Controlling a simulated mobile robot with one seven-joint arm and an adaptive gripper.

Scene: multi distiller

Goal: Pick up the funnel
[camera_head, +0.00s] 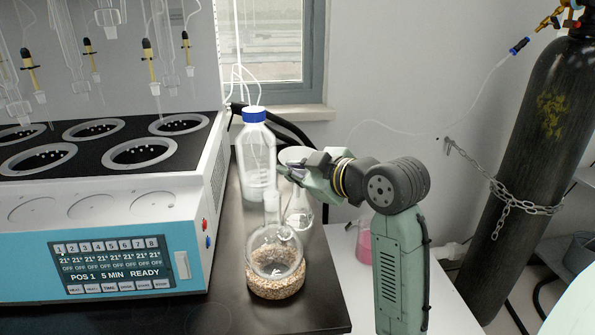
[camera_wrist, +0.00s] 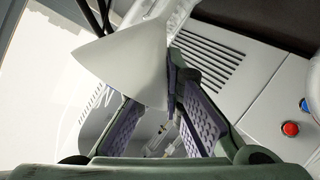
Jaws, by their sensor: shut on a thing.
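The white funnel (camera_wrist: 122,62) shows as a cone between my fingers in the wrist view. In the head view only part of the funnel (camera_head: 294,155) shows, pale, behind my fingers. My gripper (camera_head: 298,168) is shut on the funnel, above the right edge of the dark bench. The exact contact is partly hidden.
A conical glass flask (camera_head: 298,212) stands below my gripper. A round flask of granules (camera_head: 274,287) is nearer, and a blue-capped bottle (camera_head: 257,165) is to the left. The blue distiller (camera_head: 130,260) fills the left; a chained gas cylinder (camera_head: 520,170) stands right.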

